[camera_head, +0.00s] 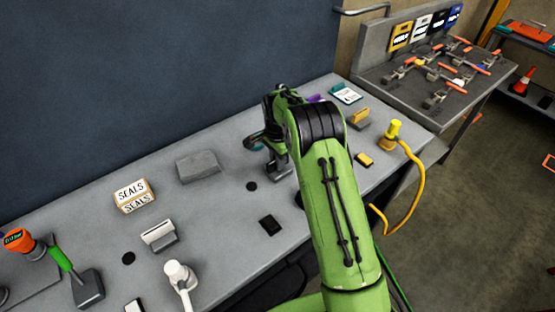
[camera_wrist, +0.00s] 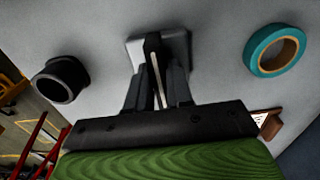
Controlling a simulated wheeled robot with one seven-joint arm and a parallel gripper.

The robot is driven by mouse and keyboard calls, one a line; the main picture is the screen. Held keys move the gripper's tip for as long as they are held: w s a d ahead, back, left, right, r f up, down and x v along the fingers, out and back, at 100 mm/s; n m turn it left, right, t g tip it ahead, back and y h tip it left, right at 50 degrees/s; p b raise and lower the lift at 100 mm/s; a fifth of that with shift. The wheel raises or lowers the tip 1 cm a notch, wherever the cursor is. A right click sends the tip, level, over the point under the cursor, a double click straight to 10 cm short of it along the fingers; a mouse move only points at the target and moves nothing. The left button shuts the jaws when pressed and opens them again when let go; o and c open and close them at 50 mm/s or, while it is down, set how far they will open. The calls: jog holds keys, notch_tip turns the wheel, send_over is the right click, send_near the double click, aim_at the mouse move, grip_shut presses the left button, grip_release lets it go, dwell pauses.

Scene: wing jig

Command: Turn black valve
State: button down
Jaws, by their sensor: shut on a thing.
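The black valve shows in the wrist view as a narrow dark upright handle (camera_wrist: 152,46) on a pale grey square base (camera_wrist: 175,44). My gripper (camera_wrist: 157,78) is shut on this handle, with one finger on each side of it. The handle's lower part is hidden between the fingers. In the head view my gripper (camera_head: 270,148) is over the bench behind my green arm, which hides much of it. A grey base (camera_head: 279,171) shows just below it, and the handle cannot be made out clearly there.
In the wrist view a teal tape roll (camera_wrist: 274,50) lies to the right and a black hollow cylinder (camera_wrist: 61,79) to the left. On the bench, a grey block (camera_head: 199,166) and SEALS box (camera_head: 134,196) lie left. A yellow-hosed fitting (camera_head: 393,132) stands right.

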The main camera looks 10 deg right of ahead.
jog(key=shift+n, duration=0.3)
jog(key=n, duration=0.4)
jog(key=shift+r, duration=0.1)
jog(key=n, duration=0.4)
jog(key=shift+n, duration=0.3)
jog(key=n, duration=0.8)
jog(key=shift+w+n, duration=0.1)
jog(key=shift+n, duration=0.4)
jog(key=c, duration=1.1)
grip_release()
notch_tip(320, 180, up, 16)
jog(key=p, duration=0.1)
jog(key=shift+p, duration=0.35)
